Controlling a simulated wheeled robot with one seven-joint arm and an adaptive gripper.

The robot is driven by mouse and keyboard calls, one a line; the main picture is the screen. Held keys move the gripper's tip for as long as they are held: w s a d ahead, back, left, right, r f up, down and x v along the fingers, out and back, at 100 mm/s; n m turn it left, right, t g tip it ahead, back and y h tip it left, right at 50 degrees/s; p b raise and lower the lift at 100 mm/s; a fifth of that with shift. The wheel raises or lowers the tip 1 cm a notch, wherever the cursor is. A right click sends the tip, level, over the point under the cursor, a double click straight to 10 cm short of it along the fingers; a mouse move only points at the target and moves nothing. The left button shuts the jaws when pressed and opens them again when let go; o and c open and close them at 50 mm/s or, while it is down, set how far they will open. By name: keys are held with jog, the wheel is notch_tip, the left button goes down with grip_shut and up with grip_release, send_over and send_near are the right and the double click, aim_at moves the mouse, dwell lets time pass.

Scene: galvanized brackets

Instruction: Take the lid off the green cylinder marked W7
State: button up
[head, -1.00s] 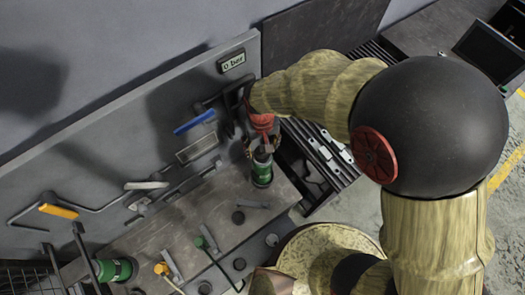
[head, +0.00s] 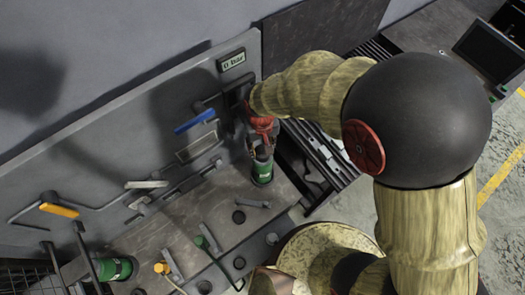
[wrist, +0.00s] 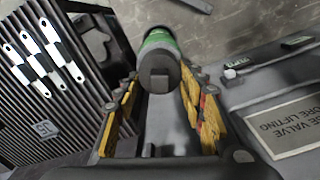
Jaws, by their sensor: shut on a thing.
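A green cylinder (head: 262,172) stands upright on the grey bench near the wall panel, below my gripper (head: 261,150). Its mark cannot be read here. In the wrist view the green cylinder (wrist: 158,40) shows from above, with a dark grey lid (wrist: 160,76) at its near end. The yellow-padded fingers of my gripper (wrist: 160,115) lie on either side of the lid and are shut on it. The exact contact is hard to see. Whether the lid is seated or raised cannot be told.
Blue (head: 194,120) and orange (head: 59,210) handles stick out from the wall panel. A small yellow-capped part (head: 162,268) stands on the bench. A ribbed dark rack (wrist: 45,85) lies beside the cylinder.

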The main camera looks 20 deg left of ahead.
jog(key=shift+c, duration=1.2)
